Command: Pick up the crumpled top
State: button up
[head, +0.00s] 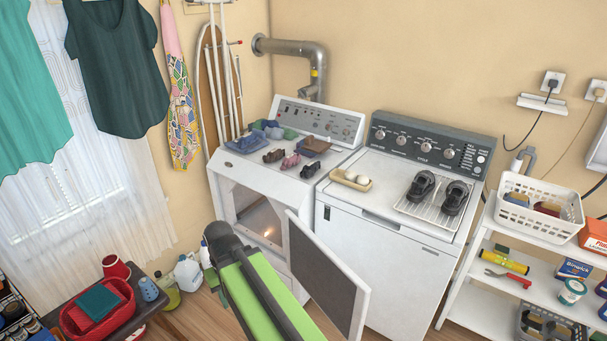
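A crumpled blue cloth (247,143), which may be the crumpled top, lies on the left part of the white dryer's top (228,160). More bunched blue and green cloth (272,129) lies behind and beside it; I cannot tell where one piece ends and another starts. My green and black arm rises from the bottom of the head view in front of the dryer, below the cloth and apart from it. No gripper fingers show.
Small shoes (290,161) and a brown item (316,144) share the dryer top. The dryer door (327,279) hangs open to the right of my arm. The washer (390,264) carries a wooden tray (351,180) and black shoes (421,186). Tops (117,65) hang at left.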

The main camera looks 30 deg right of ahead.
aim_at(309, 171)
jog(key=u, duration=0.35)
jog(key=i, duration=1.3)
jog(key=z, duration=0.2)
jog(key=i, duration=1.2)
jog(key=z, duration=0.8)
jog(key=i, duration=0.35)
jog(key=z, duration=0.35)
